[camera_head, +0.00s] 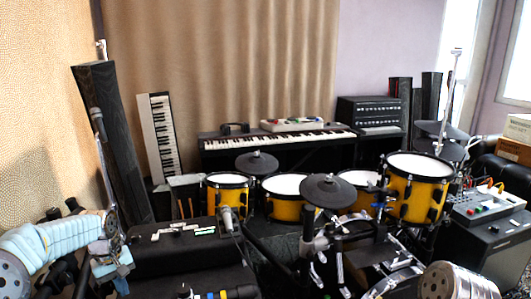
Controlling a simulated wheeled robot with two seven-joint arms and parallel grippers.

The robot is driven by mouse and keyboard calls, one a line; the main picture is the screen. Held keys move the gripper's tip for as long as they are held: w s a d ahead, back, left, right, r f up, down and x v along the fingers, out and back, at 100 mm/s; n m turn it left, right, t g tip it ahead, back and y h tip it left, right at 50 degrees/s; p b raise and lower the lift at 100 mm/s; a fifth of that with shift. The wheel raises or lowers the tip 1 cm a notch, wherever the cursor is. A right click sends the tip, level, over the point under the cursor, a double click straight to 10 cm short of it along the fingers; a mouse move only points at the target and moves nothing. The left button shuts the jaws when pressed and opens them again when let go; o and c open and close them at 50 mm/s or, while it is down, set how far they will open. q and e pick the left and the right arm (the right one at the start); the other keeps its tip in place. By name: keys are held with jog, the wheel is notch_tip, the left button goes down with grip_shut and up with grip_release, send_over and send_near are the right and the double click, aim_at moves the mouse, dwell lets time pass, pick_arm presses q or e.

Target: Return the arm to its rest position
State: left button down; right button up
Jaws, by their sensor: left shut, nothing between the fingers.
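My left arm comes in at the lower left with a pale blue ribbed cover. My left gripper (112,266) is at its end, low in the picture, left of the black case (175,256). It is shut with nothing held, and its fingertips are small and hard to make out. My right gripper does not show.
Yellow drums (414,184) and cymbal pads (326,190) fill the middle and right. A keyboard (275,142) stands behind them. A tall dark speaker (112,140) stands at left, close behind my left arm. A small mixer (484,206) sits at right. Floor room looks tight.

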pick_arm(q)
jog(key=s+d+f+m+h, duration=0.2)
jog(key=s+d+f, duration=0.1)
jog(key=d+f, duration=0.7)
jog(key=s+d+f+m+h, duration=0.1)
jog(key=s+d+f+m, duration=0.2)
jog(key=d+f, duration=0.75)
jog(key=s+d+f+m, duration=0.1)
jog(key=s+d+f, duration=0.2)
jog(key=s+d, duration=0.2)
jog(key=s+d+f, duration=0.3)
jog(key=s+d, duration=0.1)
jog(key=s, duration=0.8)
jog(key=shift+d+f+m+h, duration=0.3)
jog(key=shift+d+f+m, duration=0.1)
